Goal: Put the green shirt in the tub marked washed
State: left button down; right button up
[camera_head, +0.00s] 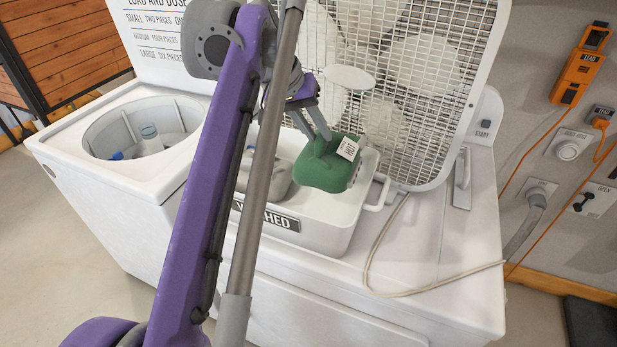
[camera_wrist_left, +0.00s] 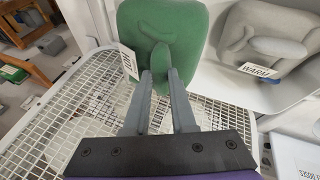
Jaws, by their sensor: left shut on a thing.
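The green shirt (camera_head: 322,172), a rounded folded bundle with a white tag, is pinched by my left gripper (camera_head: 318,134). It hangs over the right part of a white tub (camera_head: 325,236) whose front label partly reads "HED", the rest hidden by my arm. I cannot tell whether the shirt touches the tub. In the left wrist view the gripper (camera_wrist_left: 160,75) is shut on a fold of the green shirt (camera_wrist_left: 165,28). A grey folded garment (camera_wrist_left: 280,32) tagged "WARM" lies in the tub beside it. My right gripper is out of view.
A large white fan (camera_head: 440,90) stands behind the tub, its cable (camera_head: 372,262) crossing the white machine top. An open washer drum (camera_head: 115,140) holding small items is at left. An orange device (camera_head: 580,65) hangs on the right wall.

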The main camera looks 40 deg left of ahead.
aim_at(313, 152)
pick_arm(q)
jog(key=f, duration=0.3)
jog(key=f+b, duration=0.1)
jog(key=shift+s+f, duration=0.35)
jog(key=shift+s, duration=0.05)
jog(key=shift+w+f, duration=0.15)
jog(key=shift+f, duration=0.45)
jog(key=shift+f+b, duration=0.5)
jog(key=shift+f, duration=1.1)
jog(key=c, duration=0.7)
grip_release()
jog(key=shift+c, duration=0.2)
jog(key=p+v, duration=0.3)
jog(key=v, duration=0.9)
